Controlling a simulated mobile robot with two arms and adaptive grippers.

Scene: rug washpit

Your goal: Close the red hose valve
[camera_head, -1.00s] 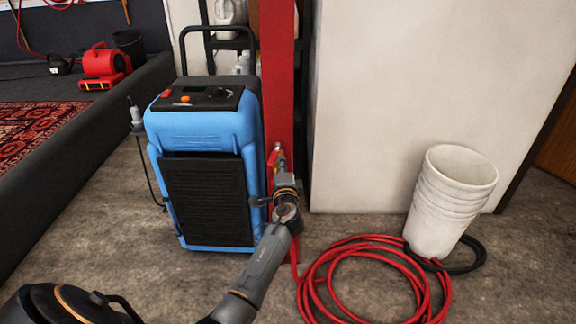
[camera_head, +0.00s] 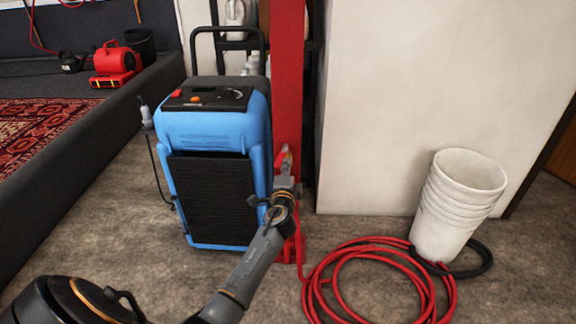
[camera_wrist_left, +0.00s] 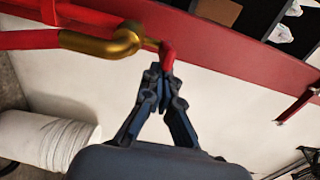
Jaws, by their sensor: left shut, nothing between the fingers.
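The red hose valve (camera_head: 284,156) is on the red post, right of the blue machine. In the left wrist view its brass body (camera_wrist_left: 108,42) joins a red hose on the left, and a short red lever (camera_wrist_left: 167,55) sticks out on its right with a bent end. My left gripper (camera_head: 286,174) is just below the valve in the head view. In the left wrist view its fingers (camera_wrist_left: 160,80) are shut and empty, with the tips right at the lever's bent end; I cannot tell if they touch. My right gripper is not in view.
The blue machine (camera_head: 215,140) stands close to the left of my arm. The red post (camera_head: 288,80) rises behind the valve. A coiled red hose (camera_head: 375,248) lies on the floor, beside stacked white buckets (camera_head: 458,205). A low dark ledge with a patterned rug (camera_head: 40,130) is at left.

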